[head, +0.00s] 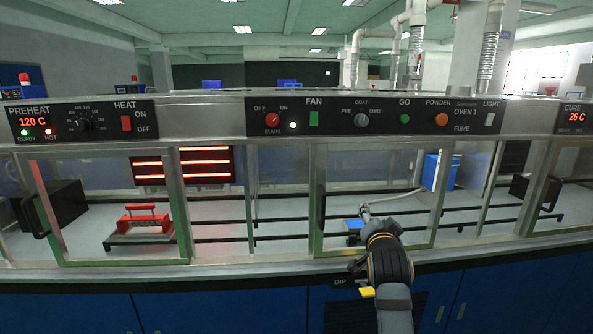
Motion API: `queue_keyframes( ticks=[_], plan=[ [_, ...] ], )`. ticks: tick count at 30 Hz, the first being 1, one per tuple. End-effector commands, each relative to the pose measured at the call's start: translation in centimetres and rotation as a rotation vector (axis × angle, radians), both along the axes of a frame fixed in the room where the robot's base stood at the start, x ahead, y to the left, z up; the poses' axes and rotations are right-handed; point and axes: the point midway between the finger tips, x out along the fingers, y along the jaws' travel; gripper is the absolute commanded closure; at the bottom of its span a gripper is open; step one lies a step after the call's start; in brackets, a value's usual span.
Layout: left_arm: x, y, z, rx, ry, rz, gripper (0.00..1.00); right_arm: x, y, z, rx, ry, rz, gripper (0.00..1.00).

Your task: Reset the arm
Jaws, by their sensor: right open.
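My right arm comes in from the bottom, right of centre, and its black wrist stands in front of the middle window of the oven line. My right gripper (365,213) is at the far end of it, small and partly hidden by the wrist. It is open, and I see nothing held in it. A small blue piece (354,224) shows just left of the gripper; I cannot tell whether they touch. My left gripper is not in view.
The control panel (375,117) with knobs and buttons runs above the framed windows. A red-handled block (145,222) sits inside the left window, near glowing red heater bars (206,164). A yellow piece (367,291) shows by the DIP label, close to my arm. Blue cabinets (220,306) lie below.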

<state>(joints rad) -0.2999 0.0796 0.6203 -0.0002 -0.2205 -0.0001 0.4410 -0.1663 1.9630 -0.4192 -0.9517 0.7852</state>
Motion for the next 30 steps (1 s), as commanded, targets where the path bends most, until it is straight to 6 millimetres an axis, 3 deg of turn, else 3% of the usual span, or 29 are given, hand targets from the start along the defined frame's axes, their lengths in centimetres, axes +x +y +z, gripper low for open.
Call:
queue_keyframes(
  ticks=[1,3,6,9,15,25,30],
  plan=[
    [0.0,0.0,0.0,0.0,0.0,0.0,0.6,-1.7,-0.7,-4.5,-0.045,0.107,0.009,0.49],
    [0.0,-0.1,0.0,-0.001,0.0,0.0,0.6,-4.5,-1.3,-10.1,-0.11,0.255,0.04,0.49],
    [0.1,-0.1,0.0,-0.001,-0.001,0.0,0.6,-9.6,-1.7,-17.4,-0.205,0.471,0.111,0.49],
    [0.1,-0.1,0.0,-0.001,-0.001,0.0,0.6,-15.1,-1.7,-22.9,-0.29,0.659,0.202,0.49],
    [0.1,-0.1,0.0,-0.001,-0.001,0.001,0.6,-23.9,-1.3,-29.0,-0.404,0.917,0.378,0.49],
    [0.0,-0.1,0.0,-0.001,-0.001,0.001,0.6,-35.9,-0.3,-33.4,-0.519,1.201,0.66,0.49],
    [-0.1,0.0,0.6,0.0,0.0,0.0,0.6,-34.6,-0.9,-38.7,-0.507,1.224,0.661,0.49]
  ],
)
